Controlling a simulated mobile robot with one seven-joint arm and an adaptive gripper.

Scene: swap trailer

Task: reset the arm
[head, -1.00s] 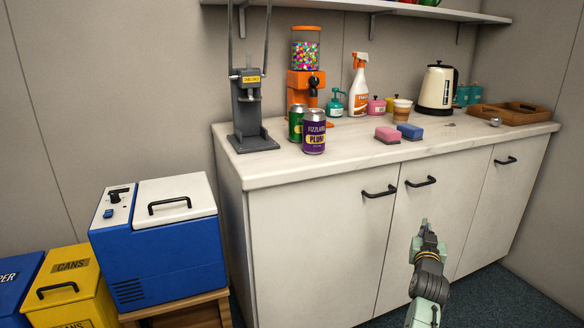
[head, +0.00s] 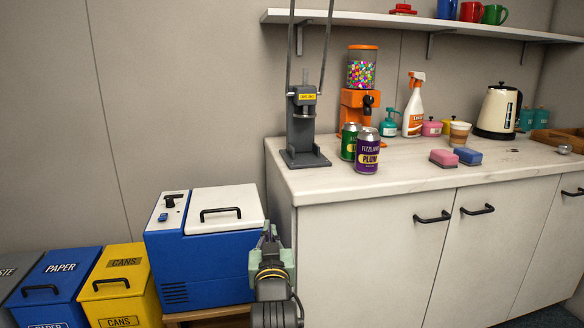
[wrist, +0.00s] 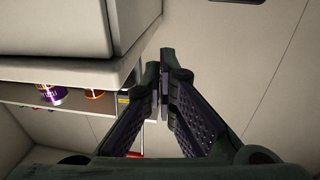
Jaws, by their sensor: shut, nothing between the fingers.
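My gripper (head: 270,236) is in front of the counter's left end, beside the blue cool box with its white lid (head: 206,250), in the head view. In the wrist view the two dark fingers of my gripper (wrist: 166,75) are shut against each other with nothing between them. My arm reaches up from the bottom of the head view, and it hides part of the cool box's right side and its stand.
The counter (head: 330,180) carries a can crusher (head: 303,125), a green can (head: 349,142), a purple can (head: 367,152), an orange candy dispenser (head: 361,85), a spray bottle (head: 414,105), sponges and a kettle (head: 497,110). Paper (head: 58,285) and cans (head: 122,285) bins stand at left.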

